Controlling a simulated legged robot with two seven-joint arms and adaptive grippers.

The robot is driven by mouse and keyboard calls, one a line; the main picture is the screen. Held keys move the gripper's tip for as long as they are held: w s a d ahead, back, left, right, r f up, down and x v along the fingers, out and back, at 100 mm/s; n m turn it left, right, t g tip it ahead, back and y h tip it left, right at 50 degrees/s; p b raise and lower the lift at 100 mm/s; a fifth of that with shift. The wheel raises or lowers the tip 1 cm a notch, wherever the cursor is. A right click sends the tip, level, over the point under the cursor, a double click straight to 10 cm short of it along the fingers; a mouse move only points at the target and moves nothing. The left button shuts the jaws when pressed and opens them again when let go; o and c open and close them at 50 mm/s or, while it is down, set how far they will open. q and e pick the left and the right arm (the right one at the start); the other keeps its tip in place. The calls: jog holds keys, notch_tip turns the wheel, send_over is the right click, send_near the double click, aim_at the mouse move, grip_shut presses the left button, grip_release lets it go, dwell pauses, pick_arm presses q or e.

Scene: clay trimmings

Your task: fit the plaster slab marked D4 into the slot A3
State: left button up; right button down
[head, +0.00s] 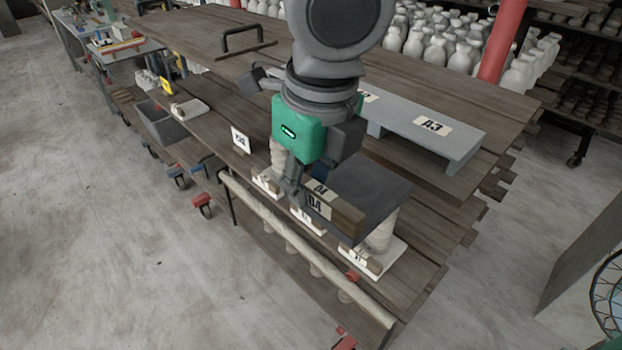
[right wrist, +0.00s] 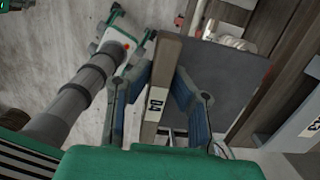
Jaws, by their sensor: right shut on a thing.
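The plaster slab marked D4 (head: 372,182) has a dark grey face and a brown edge with pale D4 labels. My right gripper (head: 298,190) is shut on its labelled edge, and the slab extends to the right, over the front of the table. In the right wrist view the fingers (right wrist: 154,85) stand on both sides of the slab's edge, and the grey face (right wrist: 215,75) lies to the right. The label A3 (head: 433,126) is on a raised grey shelf (head: 458,145), right of and behind the slab. The space under the shelf is mostly hidden. My left gripper is not seen.
White bases (head: 396,252) with labels and pale posts stand under and beside the slab. A white sign (head: 240,140) stands to the left. A dark handle (head: 255,38) is on the table (head: 205,35). Bare planks lie between slab and shelf.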

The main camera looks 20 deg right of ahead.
aim_at(352, 170)
jog(key=shift+w+d+r, duration=0.1)
jog(key=shift+d, duration=0.15)
jog(key=d, duration=0.2)
jog(key=w+d, duration=0.1)
jog(key=d, duration=0.3)
jog(key=shift+w+d, duration=0.25)
jog(key=shift+d, duration=0.05)
jog(key=shift+w+a, duration=0.15)
jog(key=shift+a, duration=0.7)
jog(key=shift+d, duration=1)
jog(key=shift+a, duration=0.85)
jog(key=shift+d, duration=0.8)
jog(key=shift+a, duration=0.45)
jog(key=shift+a+r, duration=0.1)
jog(key=shift+a, duration=0.2)
jog(key=shift+w+d, duration=0.25)
jog(key=shift+d, duration=0.75)
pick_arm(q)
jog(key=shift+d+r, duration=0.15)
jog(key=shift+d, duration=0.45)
pick_arm(e)
jog(key=shift+w, duration=0.1)
